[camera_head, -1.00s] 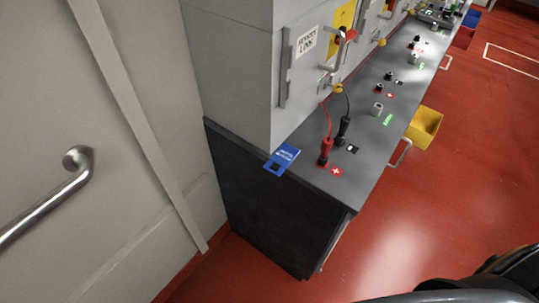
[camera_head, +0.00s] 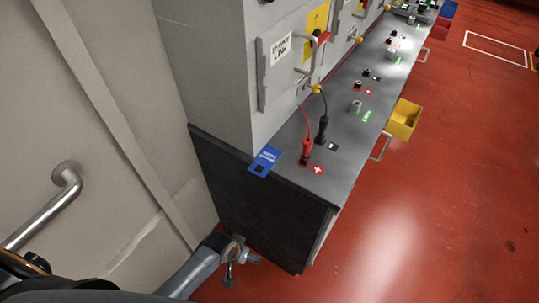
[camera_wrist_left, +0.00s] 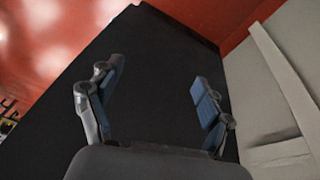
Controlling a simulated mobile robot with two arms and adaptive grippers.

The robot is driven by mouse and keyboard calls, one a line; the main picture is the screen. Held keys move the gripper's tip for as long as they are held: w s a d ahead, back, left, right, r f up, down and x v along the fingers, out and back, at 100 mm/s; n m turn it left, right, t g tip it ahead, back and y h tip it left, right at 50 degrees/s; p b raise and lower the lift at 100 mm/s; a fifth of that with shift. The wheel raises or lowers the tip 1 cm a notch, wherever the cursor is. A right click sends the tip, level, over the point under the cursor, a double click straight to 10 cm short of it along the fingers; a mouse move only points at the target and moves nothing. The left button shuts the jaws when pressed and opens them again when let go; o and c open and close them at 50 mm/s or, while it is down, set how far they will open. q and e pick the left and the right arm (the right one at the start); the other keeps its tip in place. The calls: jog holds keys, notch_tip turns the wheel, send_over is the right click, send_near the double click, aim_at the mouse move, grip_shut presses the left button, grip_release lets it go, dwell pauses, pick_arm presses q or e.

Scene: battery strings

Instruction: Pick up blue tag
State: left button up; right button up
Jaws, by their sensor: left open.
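The blue tag (camera_head: 265,161) lies flat at the near left corner of the grey bench top (camera_head: 330,165), beside the cabinet, with part of it sticking out past the edge. It has white print and a dark square at its lower end. My left gripper (camera_head: 238,268) is low in front of the bench's dark end panel, below the tag and apart from it. In the left wrist view the left gripper (camera_wrist_left: 155,92) is open and empty, with blue pads, facing the dark panel. The tag does not show there. My right gripper is not in view.
A red plug (camera_head: 306,150) and a black plug (camera_head: 322,128) with leads stand on the bench right of the tag. The grey cabinet (camera_head: 215,75) rises behind it. A wall handrail (camera_head: 45,208) is at left.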

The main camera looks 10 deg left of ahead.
pick_arm(q)
jog(key=w+d+r+m+h+p, duration=0.1)
jog(key=w+d+r, duration=0.3)
jog(key=r, duration=0.5)
jog(key=w+d+r+h, duration=0.1)
jog(key=w+d+r, duration=0.2)
jog(key=w+r, duration=0.4)
notch_tip(320, 180, up, 26)
jog(key=g+y+p, duration=0.2)
jog(key=g+y, duration=0.1)
jog(key=y, duration=0.1)
send_over(256, 166)
jog(key=s, duration=0.2)
jog(key=f+p, duration=0.1)
jog(key=f, duration=0.3)
jog(key=f+p, duration=0.1)
jog(key=f, duration=0.3)
jog(key=f+p, duration=0.1)
jog(key=f, duration=0.3)
jog(key=shift+d+f, duration=0.35)
jog(key=shift+f, duration=0.45)
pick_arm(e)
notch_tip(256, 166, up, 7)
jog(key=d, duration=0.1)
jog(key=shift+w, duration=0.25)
